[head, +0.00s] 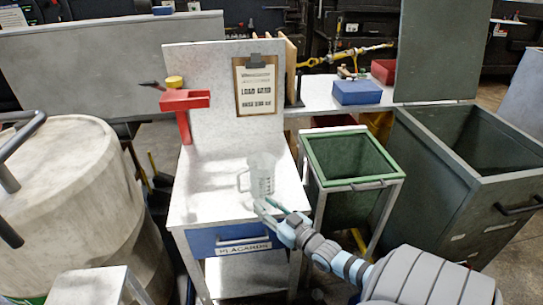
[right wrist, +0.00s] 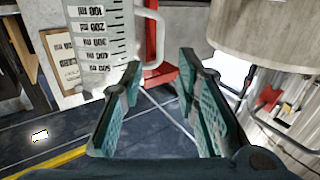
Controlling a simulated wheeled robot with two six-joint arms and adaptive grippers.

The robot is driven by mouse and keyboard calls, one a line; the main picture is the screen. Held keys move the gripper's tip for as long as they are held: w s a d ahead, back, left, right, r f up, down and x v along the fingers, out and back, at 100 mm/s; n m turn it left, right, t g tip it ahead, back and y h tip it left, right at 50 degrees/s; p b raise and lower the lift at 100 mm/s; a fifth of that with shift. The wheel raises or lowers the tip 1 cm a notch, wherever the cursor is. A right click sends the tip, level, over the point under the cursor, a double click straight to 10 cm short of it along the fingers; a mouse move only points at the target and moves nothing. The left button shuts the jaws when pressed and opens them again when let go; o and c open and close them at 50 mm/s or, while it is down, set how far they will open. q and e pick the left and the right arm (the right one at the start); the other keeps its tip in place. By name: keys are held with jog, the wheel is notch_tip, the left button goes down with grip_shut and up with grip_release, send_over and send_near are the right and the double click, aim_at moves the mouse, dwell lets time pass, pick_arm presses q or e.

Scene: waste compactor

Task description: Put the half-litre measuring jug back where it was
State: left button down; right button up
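The clear measuring jug (head: 264,180) stands upright on the white top of the small stand (head: 200,205), with its handle to the left in the head view. In the right wrist view the jug (right wrist: 103,40) is upside down in the picture, with black millilitre marks and its handle (right wrist: 153,38) on the right. My right gripper (head: 264,210) is at the stand's front edge, just in front of the jug. In the right wrist view the right gripper (right wrist: 160,72) has its teal fingers apart with nothing between them; the jug is beyond the fingertips. My left gripper is out of view.
A blue PLACARDS drawer (head: 232,240) is under the stand's top. A red bracket (head: 184,105) and a clipboard (head: 256,88) are on the back panel. A green-rimmed bin (head: 350,155) and a grey container (head: 470,160) stand right; a large pale drum (head: 75,200) stands left.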

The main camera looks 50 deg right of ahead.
jog(key=s+a+f+g+h, duration=0.1)
jog(key=s+f+g, duration=0.4)
jog(key=f, duration=0.7)
jog(key=s+a+f+g, duration=0.1)
jog(key=s+f+g, duration=0.2)
jog(key=s+f, duration=0.7)
jog(key=s+a+f+g, duration=0.4)
jog(key=s+a+f, duration=0.2)
jog(key=s, duration=0.6)
jog(key=s+a+f+g+y, duration=0.1)
jog(key=s+a+f+g, duration=0.3)
jog(key=s+a+f, duration=0.3)
jog(key=s+f, duration=0.4)
jog(key=s, duration=0.1)
jog(key=shift+f+n+g, duration=0.25)
jog(key=shift+n+g, duration=0.05)
jog(key=shift+g, duration=0.1)
